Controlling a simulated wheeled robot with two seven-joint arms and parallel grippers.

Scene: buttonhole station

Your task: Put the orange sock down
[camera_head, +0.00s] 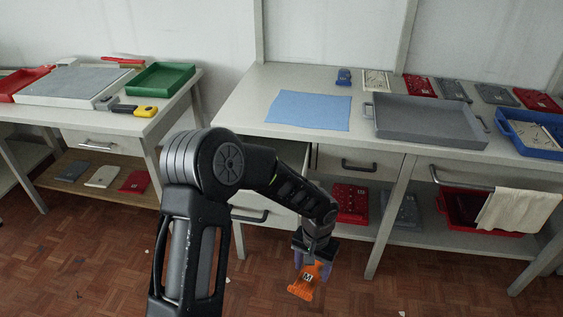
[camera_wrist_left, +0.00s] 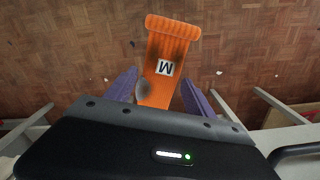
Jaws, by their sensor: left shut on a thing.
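The orange sock (camera_head: 304,283) hangs from my left gripper (camera_head: 314,262), in front of the table and above the wooden floor. It carries a white label with a dark letter M. In the left wrist view the sock (camera_wrist_left: 170,50) lies between the two purple fingers of the left gripper (camera_wrist_left: 158,92), its ribbed end pointing away from the gripper. The left gripper is shut on it. The part of the sock deepest between the fingers is partly hidden by the gripper body. My right gripper is not in view.
A blue mat (camera_head: 308,110) lies on the table (camera_head: 250,115), bare on top. A grey tray (camera_head: 425,118) stands right of it, and a blue tray (camera_head: 503,122) farther right. A towel (camera_head: 518,208) hangs on a rail. Left, a second table (camera_head: 65,117) holds a green tray (camera_head: 160,80).

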